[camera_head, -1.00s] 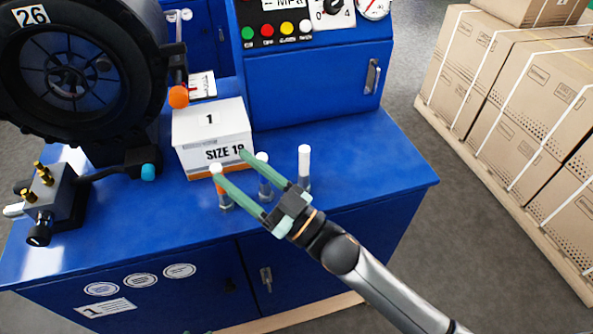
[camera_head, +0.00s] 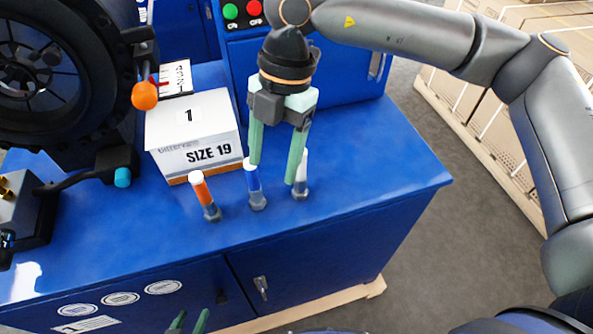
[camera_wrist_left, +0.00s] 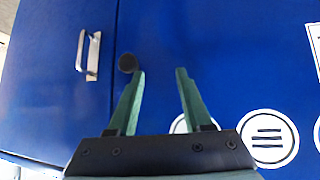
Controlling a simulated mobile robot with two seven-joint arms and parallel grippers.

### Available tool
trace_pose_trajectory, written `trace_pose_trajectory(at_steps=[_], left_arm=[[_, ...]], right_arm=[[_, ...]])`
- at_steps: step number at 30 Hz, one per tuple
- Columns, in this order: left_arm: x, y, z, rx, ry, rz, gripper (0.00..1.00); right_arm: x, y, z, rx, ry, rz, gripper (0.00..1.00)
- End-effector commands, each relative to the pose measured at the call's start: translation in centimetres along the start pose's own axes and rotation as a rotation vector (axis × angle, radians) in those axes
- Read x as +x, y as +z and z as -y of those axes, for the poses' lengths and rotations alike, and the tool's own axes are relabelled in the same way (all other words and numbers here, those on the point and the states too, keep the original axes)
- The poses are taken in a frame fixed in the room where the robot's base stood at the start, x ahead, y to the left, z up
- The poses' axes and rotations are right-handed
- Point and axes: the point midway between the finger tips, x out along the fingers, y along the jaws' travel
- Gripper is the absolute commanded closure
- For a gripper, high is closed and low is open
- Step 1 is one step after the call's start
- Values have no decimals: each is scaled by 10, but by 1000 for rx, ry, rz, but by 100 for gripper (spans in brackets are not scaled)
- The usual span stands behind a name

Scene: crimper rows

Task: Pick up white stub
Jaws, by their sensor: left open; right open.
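The white stub (camera_head: 302,187) stands upright on the blue bench top, rightmost in a row with the blue stub (camera_head: 254,186) and the orange stub (camera_head: 205,196). My right gripper (camera_head: 272,173) points down over the row, open and empty. Its right finger overlaps the left side of the white stub, and its left fingertip is by the top of the blue stub; I cannot tell if they touch. My left gripper (camera_head: 192,318) shows only its fingertips at the bottom edge. In the left wrist view it is open and empty (camera_wrist_left: 160,75), facing the blue cabinet front.
A white box marked SIZE 19 (camera_head: 197,138) stands behind the stubs. A black round machine head (camera_head: 55,70) with an orange knob (camera_head: 145,95) is at the left. The bench top (camera_head: 375,165) is clear on the right. Cartons (camera_head: 480,110) stand beyond it.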

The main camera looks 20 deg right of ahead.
Motion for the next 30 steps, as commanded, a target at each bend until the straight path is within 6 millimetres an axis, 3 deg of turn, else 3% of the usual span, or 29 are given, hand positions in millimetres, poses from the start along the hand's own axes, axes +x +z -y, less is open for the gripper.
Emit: trace_pose_trajectory(at_steps=[3, 8, 18, 26, 30], left_arm=[[2, 2, 0, 0, 0, 0, 50], [2, 1, 0, 0, 0, 0, 50], [-3, -4, 0, 0, 0, 0, 50], [-6, -7, -1, 0, 0, 0, 50], [-12, -12, -1, 0, 0, 1, 50]], right_arm=[[-22, 32, 7, 105, -9, 166, 33], [-30, 51, 13, 173, -14, 253, 33], [23, 65, 15, 176, -15, 256, 33], [43, 71, 16, 175, -15, 254, 33], [63, 80, 17, 175, -16, 254, 33]])
